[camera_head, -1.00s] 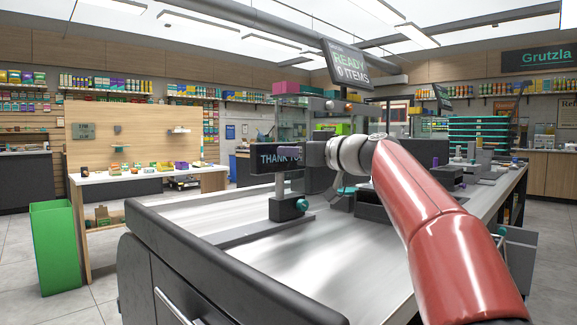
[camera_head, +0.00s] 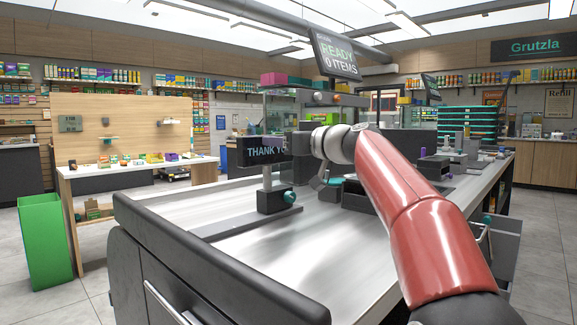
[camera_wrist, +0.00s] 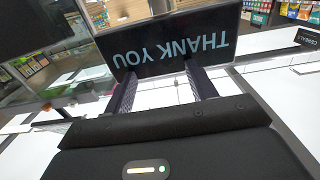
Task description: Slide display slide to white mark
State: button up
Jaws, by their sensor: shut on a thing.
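The display slide is a dark "THANK YOU" display (camera_head: 262,150) on a grey post. The post stands on a dark carriage (camera_head: 272,201) with a teal knob (camera_head: 290,197), on a flat rail (camera_head: 215,233) along the counter. My gripper (camera_head: 292,144) is at the display's right edge, covering the end of its text. In the wrist view the display (camera_wrist: 170,45) appears upside down. The fingers of my gripper (camera_wrist: 158,74) reach its near edge and are shut on it. I cannot make out the white mark in either view.
The metal checkout counter (camera_head: 300,245) has a padded black front edge (camera_head: 215,265). A "READY 0 ITEMS" screen (camera_head: 336,55) hangs above. Dark counter equipment stands behind my arm. A wooden display table (camera_head: 140,170) and a green bin (camera_head: 45,240) stand to the left.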

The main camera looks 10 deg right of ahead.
jog(key=shift+w+a+f, duration=0.1)
jog(key=shift+w+a, duration=0.05)
jog(key=shift+a, duration=0.15)
jog(key=shift+c, duration=0.6)
